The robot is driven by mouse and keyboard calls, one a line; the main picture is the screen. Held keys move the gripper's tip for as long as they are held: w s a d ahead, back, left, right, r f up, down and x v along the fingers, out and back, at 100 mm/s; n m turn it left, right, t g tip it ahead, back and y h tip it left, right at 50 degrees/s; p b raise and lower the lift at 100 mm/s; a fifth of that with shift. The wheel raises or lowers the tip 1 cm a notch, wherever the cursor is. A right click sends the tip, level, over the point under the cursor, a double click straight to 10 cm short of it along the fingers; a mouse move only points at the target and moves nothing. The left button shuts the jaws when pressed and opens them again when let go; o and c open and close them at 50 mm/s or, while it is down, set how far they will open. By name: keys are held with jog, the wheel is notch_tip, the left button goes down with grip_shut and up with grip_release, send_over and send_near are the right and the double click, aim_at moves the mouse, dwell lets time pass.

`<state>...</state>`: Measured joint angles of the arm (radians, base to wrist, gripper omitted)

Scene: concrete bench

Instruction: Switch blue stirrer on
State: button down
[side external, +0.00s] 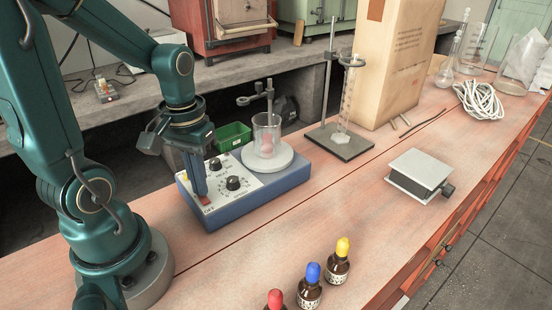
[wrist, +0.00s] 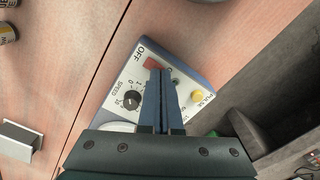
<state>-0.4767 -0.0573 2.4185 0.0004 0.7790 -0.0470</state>
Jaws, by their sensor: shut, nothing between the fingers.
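The blue stirrer (side external: 262,201) stands on the bench with a light control panel on its front part and a round white plate behind. A glass beaker with something reddish in it stands on the plate. The panel carries dark knobs, and a red switch (side external: 204,200) sits near the front corner. In the wrist view the red switch (wrist: 152,63) lies beside the "OFF" label, next to the fingertips. My gripper (side external: 201,194) is shut and empty, pointing down at the panel beside the switch. I cannot tell whether the fingertips touch it. The fingers partly hide the panel.
Dropper bottles with red, blue and yellow caps (side external: 311,285) stand at the front. A retort stand (side external: 341,145), a cardboard box (side external: 395,65), a small lab jack (side external: 421,170) and coiled white tubing (side external: 478,100) are farther right. The bench between stirrer and bottles is clear.

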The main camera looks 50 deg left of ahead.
jog(key=shift+f, duration=0.15)
jog(key=shift+r, duration=3.5)
jog(key=d+r+m+t, duration=0.2)
jog(key=d+m+t, duration=0.3)
jog(key=d, duration=0.3)
jog(key=shift+s+m+t, duration=0.3)
jog(key=shift+m, duration=0.2)
jog(key=shift+r, duration=0.1)
